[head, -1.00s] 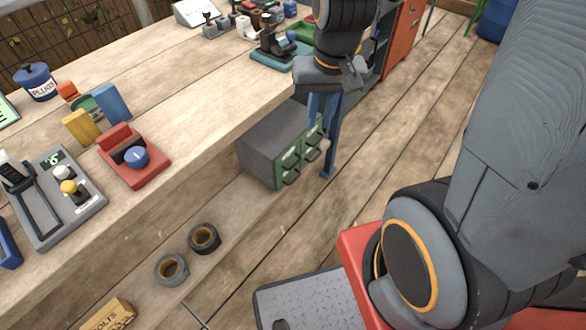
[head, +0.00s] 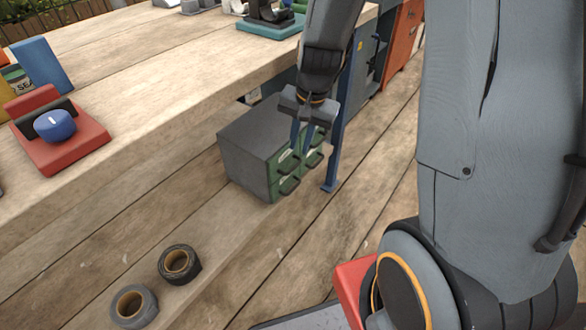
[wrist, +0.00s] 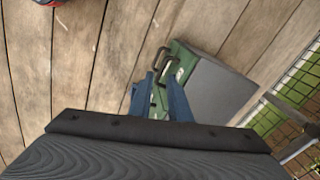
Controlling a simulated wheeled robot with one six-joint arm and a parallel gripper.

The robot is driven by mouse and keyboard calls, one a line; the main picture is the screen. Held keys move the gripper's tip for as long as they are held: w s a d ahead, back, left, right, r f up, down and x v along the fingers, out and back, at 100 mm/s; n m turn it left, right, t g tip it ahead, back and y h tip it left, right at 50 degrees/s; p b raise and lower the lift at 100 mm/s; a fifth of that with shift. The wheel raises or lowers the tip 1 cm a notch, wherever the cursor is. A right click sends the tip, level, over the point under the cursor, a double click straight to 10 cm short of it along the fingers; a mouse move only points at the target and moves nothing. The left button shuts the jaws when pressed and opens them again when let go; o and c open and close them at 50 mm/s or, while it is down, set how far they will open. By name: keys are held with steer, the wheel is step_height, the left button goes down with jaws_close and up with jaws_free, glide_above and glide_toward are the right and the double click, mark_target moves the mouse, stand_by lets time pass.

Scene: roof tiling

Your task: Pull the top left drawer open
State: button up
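A small grey cabinet (head: 245,150) with green drawer fronts and dark handles stands on the boards under the workbench. Its top left drawer (head: 285,160) appears closed and is partly covered by my fingers in the head view. My gripper (head: 301,146) points down in front of the upper drawers, its two blue fingers apart with nothing visible between them. In the wrist view, the fingertips (wrist: 159,77) are close to the green front, and a dark handle (wrist: 162,58) shows just beyond them. Whether the fingers touch a handle cannot be told.
A blue bench leg (head: 336,150) stands just right of the cabinet. Two tape rolls (head: 179,263) lie at the front left.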

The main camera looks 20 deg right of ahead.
mark_target(293, 168)
steer(key=w+f+m+b, duration=0.1)
steer(key=f, duration=0.2)
steer(key=w+f+m+b, duration=0.1)
steer(key=f, duration=0.3)
steer(key=w+f+b, duration=0.1)
steer(key=w+f, duration=0.1)
steer(key=f, duration=0.2)
steer(key=shift+a+f+m, duration=0.15)
steer(key=shift+a+m, duration=0.05)
steer(key=shift+m, duration=0.2)
jaws_close()
